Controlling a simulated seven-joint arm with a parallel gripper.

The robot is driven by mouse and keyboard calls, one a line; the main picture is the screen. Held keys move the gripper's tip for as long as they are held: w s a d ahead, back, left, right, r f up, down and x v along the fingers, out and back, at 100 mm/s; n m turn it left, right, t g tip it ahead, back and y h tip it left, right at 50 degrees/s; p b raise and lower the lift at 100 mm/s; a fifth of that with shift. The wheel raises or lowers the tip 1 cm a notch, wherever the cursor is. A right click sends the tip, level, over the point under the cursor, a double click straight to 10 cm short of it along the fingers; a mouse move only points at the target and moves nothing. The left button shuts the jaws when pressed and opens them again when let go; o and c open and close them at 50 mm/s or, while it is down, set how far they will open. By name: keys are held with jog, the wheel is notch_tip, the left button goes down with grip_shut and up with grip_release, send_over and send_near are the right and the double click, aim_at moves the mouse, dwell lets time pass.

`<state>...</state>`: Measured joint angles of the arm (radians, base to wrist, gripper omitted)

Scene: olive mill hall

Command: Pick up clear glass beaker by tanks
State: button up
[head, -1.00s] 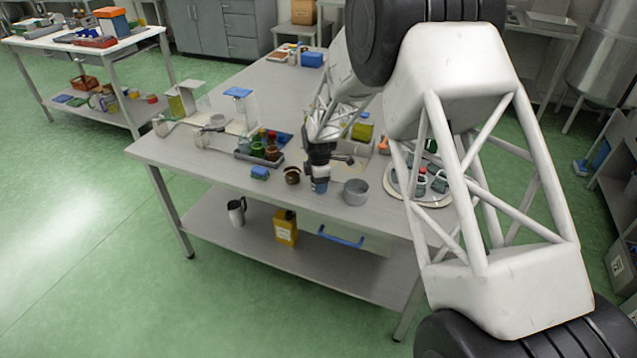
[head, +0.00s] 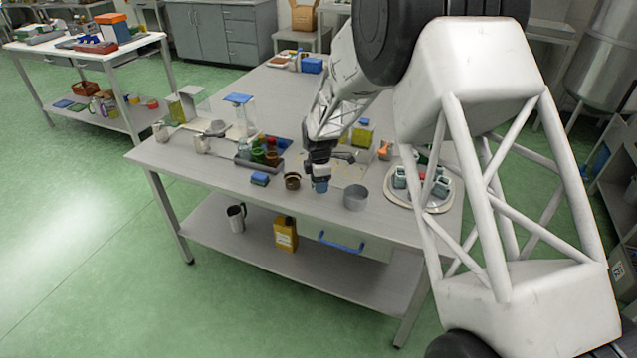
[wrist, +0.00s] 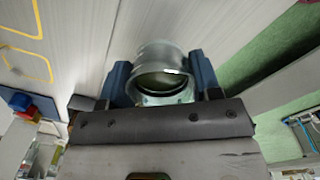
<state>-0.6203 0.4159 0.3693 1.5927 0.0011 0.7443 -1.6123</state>
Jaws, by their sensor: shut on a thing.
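A clear glass beaker (wrist: 160,58) shows in the wrist view, with its round rim towards the camera. The two blue fingers of my gripper (wrist: 160,75) stand on either side of it and are shut on it. In the head view my gripper (head: 321,185) points down over the front part of the grey table (head: 225,180). The beaker is hard to make out there, hidden by or blurred into the fingers. I cannot tell whether its base touches the table.
A grey metal pot (head: 355,197) stands close right of my gripper, and a brown round item (head: 292,181) close left. A blue block (head: 259,179) and a dark tray (head: 240,158) of coloured bottles lie farther left. A round plate (head: 440,207) with small containers is at right.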

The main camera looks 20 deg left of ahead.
jog(key=s+d+r, duration=0.1)
jog(key=s+d, duration=0.7)
jog(key=s, duration=0.4)
jog(key=shift+d+r, duration=0.2)
jog(key=shift+d, duration=0.05)
dwell(0.6)
jog(key=shift+s, duration=0.2)
jog(key=shift+w, duration=0.1)
dwell(0.7)
